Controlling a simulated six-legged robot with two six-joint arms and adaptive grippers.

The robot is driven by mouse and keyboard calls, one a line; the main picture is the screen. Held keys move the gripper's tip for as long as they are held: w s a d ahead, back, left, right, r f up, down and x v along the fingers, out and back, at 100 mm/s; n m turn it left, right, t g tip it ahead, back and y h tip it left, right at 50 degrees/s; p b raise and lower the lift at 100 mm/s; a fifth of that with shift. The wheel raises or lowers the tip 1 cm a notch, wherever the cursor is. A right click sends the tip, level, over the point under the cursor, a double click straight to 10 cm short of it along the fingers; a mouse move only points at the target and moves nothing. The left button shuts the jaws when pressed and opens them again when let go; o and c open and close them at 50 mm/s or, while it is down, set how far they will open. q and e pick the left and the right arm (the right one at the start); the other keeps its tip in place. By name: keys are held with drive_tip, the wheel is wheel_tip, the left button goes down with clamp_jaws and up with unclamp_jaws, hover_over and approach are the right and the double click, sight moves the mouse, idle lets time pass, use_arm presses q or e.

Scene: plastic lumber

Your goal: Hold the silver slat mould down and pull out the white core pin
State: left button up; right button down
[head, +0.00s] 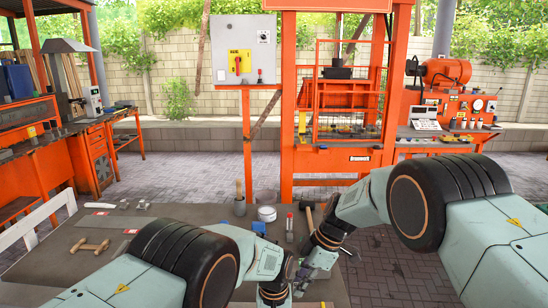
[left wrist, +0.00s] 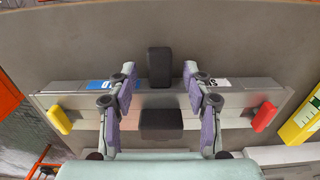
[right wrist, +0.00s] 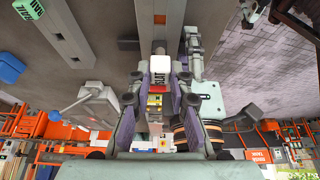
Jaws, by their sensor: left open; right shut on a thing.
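The silver slat mould (left wrist: 247,99) lies across the left wrist view, with a blue label and a white label on its top. A black block stands on its far side (left wrist: 159,67) and another on its near side (left wrist: 161,122). My left gripper (left wrist: 164,80) is open, its fingers apart above the mould; I cannot tell whether they touch it. In the head view its fingers are hidden by my arm. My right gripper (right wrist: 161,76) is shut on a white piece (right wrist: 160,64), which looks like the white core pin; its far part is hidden. It also shows in the head view (head: 318,258).
A yellow grip (left wrist: 59,119) and a red grip (left wrist: 265,116) flank the mould. An orange press (head: 345,160) stands behind. The table's left part has free room.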

use_arm(q)
drive_tip(key=shift+r+p, duration=3.2)
drive_tip(key=shift+r, duration=0.1)
use_arm(e)
drive_tip(key=shift+r, duration=3.3)
use_arm(q)
drive_tip(key=shift+f, duration=0.15)
use_arm(e)
drive_tip(key=shift+s+f, duration=0.1)
drive_tip(key=shift+f, duration=0.1)
